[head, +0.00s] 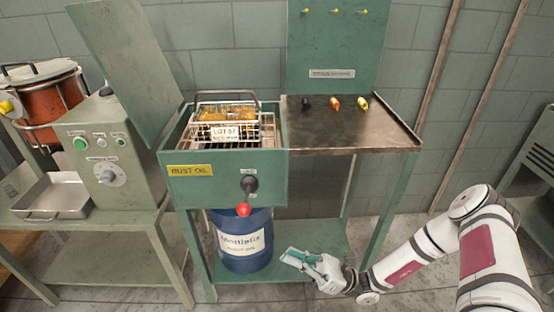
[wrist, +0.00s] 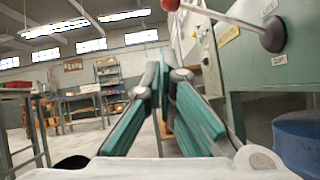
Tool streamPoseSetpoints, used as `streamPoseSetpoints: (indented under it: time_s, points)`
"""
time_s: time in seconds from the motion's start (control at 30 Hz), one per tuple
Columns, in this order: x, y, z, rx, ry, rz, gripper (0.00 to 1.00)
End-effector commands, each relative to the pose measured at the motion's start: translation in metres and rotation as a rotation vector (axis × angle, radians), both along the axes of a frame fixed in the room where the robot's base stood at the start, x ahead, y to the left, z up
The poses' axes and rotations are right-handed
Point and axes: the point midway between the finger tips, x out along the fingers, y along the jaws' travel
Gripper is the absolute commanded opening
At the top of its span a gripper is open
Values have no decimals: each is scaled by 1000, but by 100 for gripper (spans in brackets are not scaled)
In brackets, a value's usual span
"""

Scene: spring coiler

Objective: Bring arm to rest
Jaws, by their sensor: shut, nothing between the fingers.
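My gripper (head: 291,254) is low at the front of the green rust oil station, to the right of the blue drum and near the lower shelf. In the wrist view its two teal fingers (wrist: 163,75) come together at the tips, with nothing held between them. My white arm (head: 425,252) reaches in from the lower right of the head view, bent at the elbow. The gripper is below the red-knobbed lever (head: 243,209) and apart from it. Whether it touches the lower shelf cannot be told.
The blue drum (head: 241,258) stands under the rust oil tank (head: 225,187), which holds a wire basket (head: 229,130). A control box and pot stand at left. Floor at lower right looks free.

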Motion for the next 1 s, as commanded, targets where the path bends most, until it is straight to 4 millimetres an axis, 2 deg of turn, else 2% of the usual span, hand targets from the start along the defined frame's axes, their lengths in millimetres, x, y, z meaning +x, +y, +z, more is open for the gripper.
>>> streamPoseSetpoints:
  time_s: [0.13,0.27,0.67,1.0]
  points:
    - [-2,0,6,-25,-23,24,0]
    - [-8,-2,22,-103,-95,101,0]
    - [-49,-14,92,-451,-420,427,0]
    - [-88,-31,146,-740,-696,663,0]
